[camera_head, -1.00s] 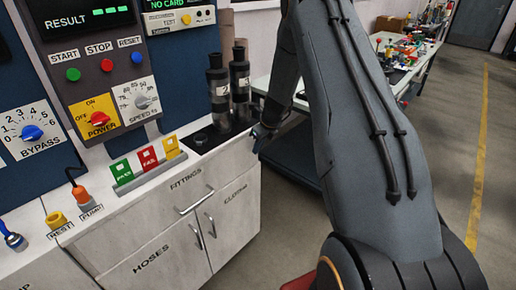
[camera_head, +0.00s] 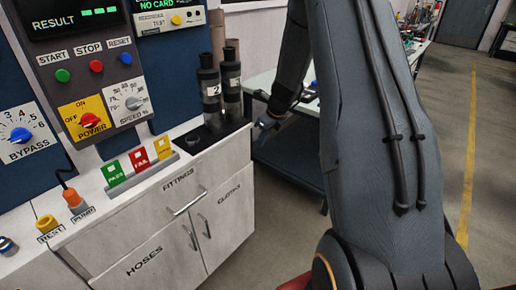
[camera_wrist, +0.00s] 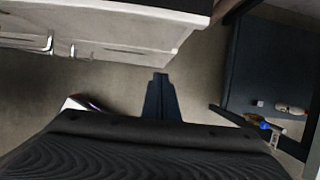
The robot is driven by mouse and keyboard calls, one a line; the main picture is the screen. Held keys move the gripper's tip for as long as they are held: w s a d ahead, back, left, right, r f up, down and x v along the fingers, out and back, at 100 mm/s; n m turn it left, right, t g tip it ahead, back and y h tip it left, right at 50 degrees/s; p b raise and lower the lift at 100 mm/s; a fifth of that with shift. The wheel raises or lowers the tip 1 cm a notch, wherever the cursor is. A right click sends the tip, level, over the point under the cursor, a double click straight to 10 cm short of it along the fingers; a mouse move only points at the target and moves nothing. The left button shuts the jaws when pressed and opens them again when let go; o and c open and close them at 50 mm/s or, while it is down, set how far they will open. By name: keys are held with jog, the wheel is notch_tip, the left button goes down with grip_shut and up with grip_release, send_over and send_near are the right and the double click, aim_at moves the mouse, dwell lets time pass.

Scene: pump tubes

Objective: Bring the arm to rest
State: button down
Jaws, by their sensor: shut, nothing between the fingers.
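My gripper (camera_wrist: 160,82) shows in the wrist view with its two fingers together and nothing between them. It hangs over bare floor, beside the white cabinet (camera_wrist: 120,18). In the head view my gripper (camera_head: 262,128) is partly seen just right of the cabinet's (camera_head: 150,245) back corner, apart from it. My arm fills the right half of the head view and hides part of the room behind it.
Two dark tubes, one marked 2 (camera_head: 210,92), stand in a black rack (camera_head: 215,137) on the cabinet top. Pass, fail and yellow cards (camera_head: 139,160) stand in a holder. A table (camera_head: 290,150) is behind my arm. Floor at right is clear.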

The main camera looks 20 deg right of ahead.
jog(key=s+a+r+n+g, duration=0.2)
jog(key=s+a+r+n, duration=0.6)
jog(key=s+a+n, duration=0.45)
jog(key=s+a+r+n+h, duration=0.1)
jog(key=s+a+n, duration=0.1)
jog(key=s+n, duration=0.7)
jog(key=s+a+r+n+g+h, duration=0.1)
jog(key=s+a+n, duration=0.1)
jog(key=s+n, duration=0.7)
jog(key=shift+s+a+g, duration=0.25)
jog(key=shift+s+g, duration=0.05)
jog(key=shift+s, duration=0.3)
jog(key=shift+n, duration=0.25)
